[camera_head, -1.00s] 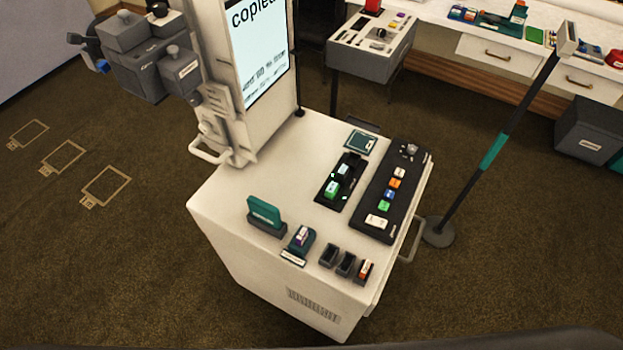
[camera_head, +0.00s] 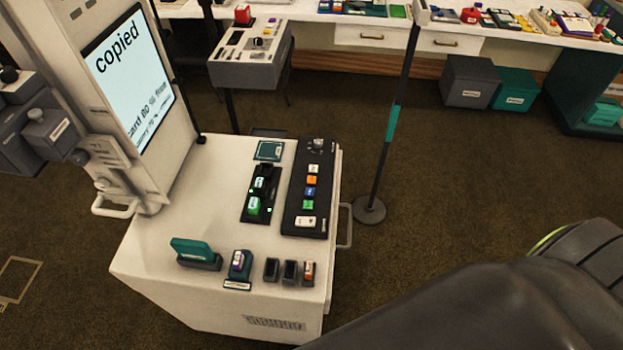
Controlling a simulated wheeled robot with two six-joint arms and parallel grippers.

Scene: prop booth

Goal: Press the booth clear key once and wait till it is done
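The black key panel (camera_head: 312,190) lies on the right side of the white booth cart (camera_head: 150,258). It carries a column of keys: a white key (camera_head: 314,169), an orange key (camera_head: 313,180), a blue key (camera_head: 310,191), a green key (camera_head: 308,204) and a larger white key (camera_head: 306,221), with a grey knob at the far end. The key labels are too small to read, so I cannot tell which is the clear key. The screen (camera_head: 128,75) reads "copied" with smaller text below. Neither gripper is in view; only a dark part of my arm shows at lower right.
A black card dock (camera_head: 260,192) with a green card sits left of the panel. A teal holder (camera_head: 191,252) and small slots stand in front. A post (camera_head: 388,135) on a round base stands right of the cart. Bare carpet lies to the right.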

